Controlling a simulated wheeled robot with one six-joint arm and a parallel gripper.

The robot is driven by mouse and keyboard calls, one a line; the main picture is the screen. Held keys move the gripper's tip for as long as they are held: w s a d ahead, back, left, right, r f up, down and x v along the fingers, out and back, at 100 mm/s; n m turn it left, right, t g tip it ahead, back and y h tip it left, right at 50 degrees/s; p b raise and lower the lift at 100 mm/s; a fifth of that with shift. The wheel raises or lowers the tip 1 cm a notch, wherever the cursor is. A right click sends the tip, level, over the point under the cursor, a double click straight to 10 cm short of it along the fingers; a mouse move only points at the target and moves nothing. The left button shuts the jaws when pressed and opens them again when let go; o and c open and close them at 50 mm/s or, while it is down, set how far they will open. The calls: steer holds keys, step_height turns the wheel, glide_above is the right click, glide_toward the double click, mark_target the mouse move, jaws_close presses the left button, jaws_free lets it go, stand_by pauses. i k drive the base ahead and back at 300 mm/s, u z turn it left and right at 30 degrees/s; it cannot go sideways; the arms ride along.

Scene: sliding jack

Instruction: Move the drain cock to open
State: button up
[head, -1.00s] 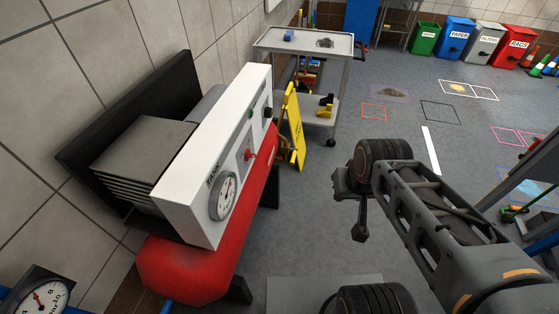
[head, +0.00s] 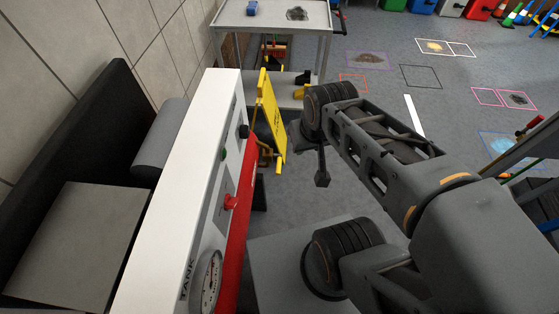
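The compressor's white panel (head: 172,190) stands at the left, on top of its red tank (head: 240,235). I cannot make out a drain cock; most of the tank is hidden by the panel or out of frame. My gripper (head: 322,180) hangs at the end of my arm, right of the compressor and apart from it. It is small and dark, so its fingers cannot be told apart.
A yellow folding sign (head: 270,118) stands just beyond the compressor. Behind it is a grey trolley (head: 275,14) with items on it. Tiled wall (head: 115,30) closes off the left. Floor with marked outlines lies open at the upper right, with coloured bins (head: 450,7) at the back.

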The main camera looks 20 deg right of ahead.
mark_target(278, 156)
steer(key=u, duration=0.05)
steer(key=k, duration=0.95)
steer(key=z, duration=1.2)
steer(key=i, duration=0.9)
steer(key=u, duration=2.1)
